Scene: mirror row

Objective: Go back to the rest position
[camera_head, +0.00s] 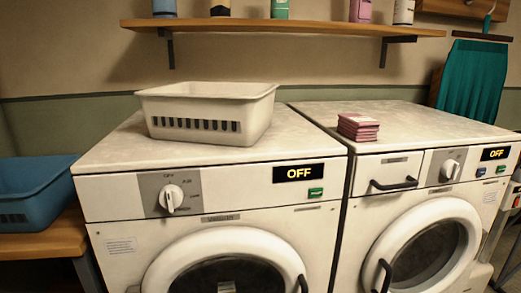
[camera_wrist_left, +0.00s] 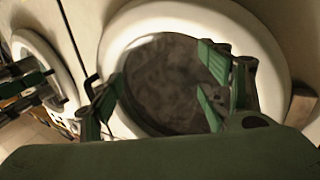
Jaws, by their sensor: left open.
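My left gripper (camera_wrist_left: 160,98) shows in the left wrist view, with its dark green fingers spread apart and nothing between them. Behind the fingers is the round dark glass door (camera_wrist_left: 165,75) of a white washing machine. I cannot tell whether a finger touches it. The left gripper is not visible in the head view. Dark mechanical parts (camera_wrist_left: 28,85) at the left edge of the wrist view may be my right gripper; they are too unclear to show its state.
Two white washers stand side by side, the left one (camera_head: 250,190) under a white basket (camera_head: 205,112), the right one (camera_head: 415,165) under a pink stack (camera_head: 358,126). Both displays read OFF. A blue basket (camera_head: 35,190) is at left, a shelf (camera_head: 285,27) above.

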